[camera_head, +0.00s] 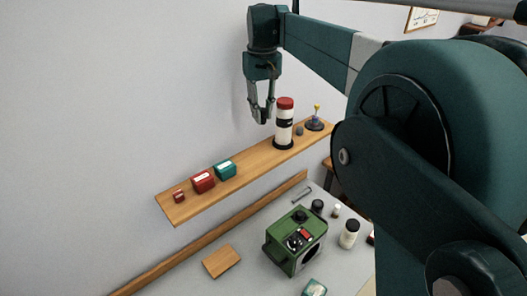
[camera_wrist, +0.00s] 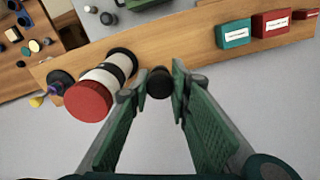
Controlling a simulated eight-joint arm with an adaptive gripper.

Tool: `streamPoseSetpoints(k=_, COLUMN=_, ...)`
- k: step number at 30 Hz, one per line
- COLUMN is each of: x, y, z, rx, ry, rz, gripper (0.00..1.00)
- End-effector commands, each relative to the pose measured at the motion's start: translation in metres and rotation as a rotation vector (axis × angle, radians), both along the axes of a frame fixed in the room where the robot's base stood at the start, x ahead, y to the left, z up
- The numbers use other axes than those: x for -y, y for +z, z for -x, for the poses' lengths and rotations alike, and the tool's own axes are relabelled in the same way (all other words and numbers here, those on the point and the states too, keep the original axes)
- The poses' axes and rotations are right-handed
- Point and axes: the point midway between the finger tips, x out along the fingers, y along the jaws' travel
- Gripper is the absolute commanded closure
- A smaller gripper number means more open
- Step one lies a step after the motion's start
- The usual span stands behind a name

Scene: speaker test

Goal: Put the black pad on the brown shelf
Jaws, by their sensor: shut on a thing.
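My gripper (camera_head: 262,116) is above the brown shelf (camera_head: 250,162), left of the red-capped white bottle in the head view. In the wrist view, my gripper (camera_wrist: 155,88) is shut on a small, round, dark thing, which I take to be the black pad (camera_wrist: 159,83). The pad is between the fingertips and appears near the edge of the brown shelf (camera_wrist: 185,40); its height above the shelf is hard to tell.
The red-capped bottle (camera_head: 284,125) stands close to my gripper. A yellow-tipped item (camera_head: 315,122) is at the shelf's right end. Teal (camera_head: 225,170) and red (camera_head: 203,182) boxes stand further left. Shelf between bottle and boxes is clear. A green device (camera_head: 296,241) sits below.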

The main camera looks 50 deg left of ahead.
Motion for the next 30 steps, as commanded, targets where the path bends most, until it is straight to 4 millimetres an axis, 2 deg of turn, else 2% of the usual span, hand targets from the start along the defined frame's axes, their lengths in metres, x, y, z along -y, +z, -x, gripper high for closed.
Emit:
streamPoseSetpoints(k=3, x=0.002, y=-0.02, z=-0.001, rx=0.0, ry=-0.002, rz=0.0, gripper=0.93)
streamPoseSetpoints(k=7, x=0.002, y=-0.035, z=-0.001, rx=0.0, ry=-0.001, rz=0.0, gripper=0.93)
streamPoseSetpoints(k=23, x=0.002, y=-0.042, z=-0.002, rx=0.0, ry=-0.001, rz=0.0, gripper=0.93)
streamPoseSetpoints(k=30, x=0.002, y=-0.065, z=-0.002, rx=0.0, ry=-0.001, rz=0.0, gripper=0.93)
